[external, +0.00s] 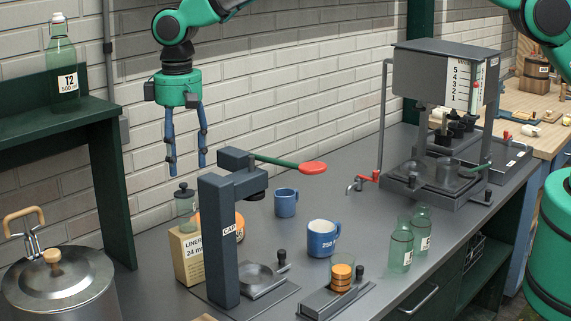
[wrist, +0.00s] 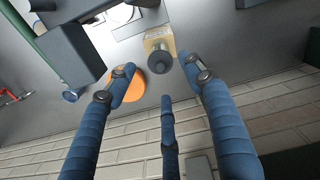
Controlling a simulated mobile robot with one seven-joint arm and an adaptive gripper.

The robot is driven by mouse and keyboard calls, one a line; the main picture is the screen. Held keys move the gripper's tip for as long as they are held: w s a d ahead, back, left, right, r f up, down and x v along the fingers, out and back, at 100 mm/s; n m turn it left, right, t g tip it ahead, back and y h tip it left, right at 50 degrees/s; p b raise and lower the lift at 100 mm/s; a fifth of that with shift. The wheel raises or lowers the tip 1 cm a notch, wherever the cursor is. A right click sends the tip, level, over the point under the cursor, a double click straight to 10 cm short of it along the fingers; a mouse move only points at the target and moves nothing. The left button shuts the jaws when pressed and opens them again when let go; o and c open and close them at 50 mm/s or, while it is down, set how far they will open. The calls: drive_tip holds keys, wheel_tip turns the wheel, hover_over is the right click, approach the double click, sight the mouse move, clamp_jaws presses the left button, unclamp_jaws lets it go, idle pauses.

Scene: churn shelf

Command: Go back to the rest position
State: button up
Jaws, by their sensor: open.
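My gripper (external: 187,165) hangs from the arm at the upper left in the external view, with its blue fingers pointing down. It is open and empty, in the air in front of the brick wall. It is above and behind the grey press (external: 232,225) and the liner box (external: 189,254). In the wrist view the blue fingers (wrist: 165,90) are spread apart with nothing between them. Beyond the fingertips are the liner box (wrist: 158,40) with a dark-capped bottle at it and an orange round thing (wrist: 133,90).
The press has a green lever with a red knob (external: 313,168). Two blue mugs (external: 286,203), green bottles (external: 401,250) and a dispenser (external: 440,80) stand on the counter to the right. A shelf with bottle T2 (external: 63,65) and a steel pot (external: 60,285) are at left.

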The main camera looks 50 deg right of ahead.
drive_tip(key=shift+r, duration=0.1)
idle(0.6)
